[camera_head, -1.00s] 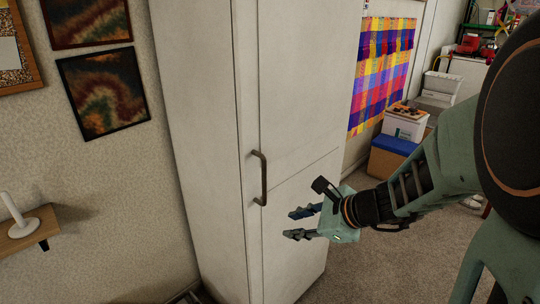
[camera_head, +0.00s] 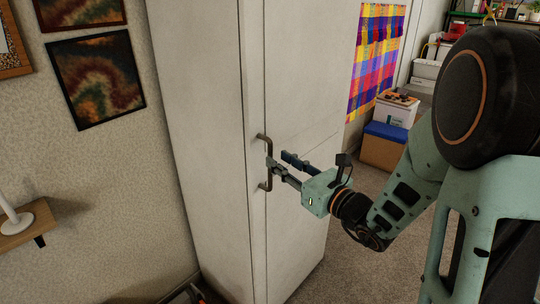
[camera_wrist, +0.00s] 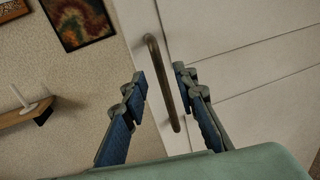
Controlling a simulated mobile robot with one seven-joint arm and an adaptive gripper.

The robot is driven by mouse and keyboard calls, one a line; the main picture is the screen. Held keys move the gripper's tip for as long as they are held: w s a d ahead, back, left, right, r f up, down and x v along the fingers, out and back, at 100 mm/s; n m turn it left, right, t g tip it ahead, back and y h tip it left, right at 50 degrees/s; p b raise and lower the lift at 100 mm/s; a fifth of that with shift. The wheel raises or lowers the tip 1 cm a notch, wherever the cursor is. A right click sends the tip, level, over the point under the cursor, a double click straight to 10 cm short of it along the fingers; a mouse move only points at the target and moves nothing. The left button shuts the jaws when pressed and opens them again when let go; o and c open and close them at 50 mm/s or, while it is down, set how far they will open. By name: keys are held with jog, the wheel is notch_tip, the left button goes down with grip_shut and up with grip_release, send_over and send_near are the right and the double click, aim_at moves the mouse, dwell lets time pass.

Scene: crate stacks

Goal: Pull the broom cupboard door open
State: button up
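The broom cupboard (camera_head: 205,130) is tall and off-white. Its door (camera_head: 300,90) looks shut and carries a dark vertical bar handle (camera_head: 263,141) near its left edge. My gripper (camera_head: 277,162) is at the handle's height, with its fingers pointing at it. In the wrist view the handle (camera_wrist: 161,85) runs between the two open fingers (camera_wrist: 160,82), one on each side. The fingers look apart from the bar, with a gap on both sides. The right finger is the nearer one to the bar.
A blue-lidded box (camera_head: 385,147) and white boxes stand at the right back. Carpet is open to the cupboard's right.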

aim_at(271, 155)
jog(key=x, duration=0.5)
grip_shut()
dwell(0.3)
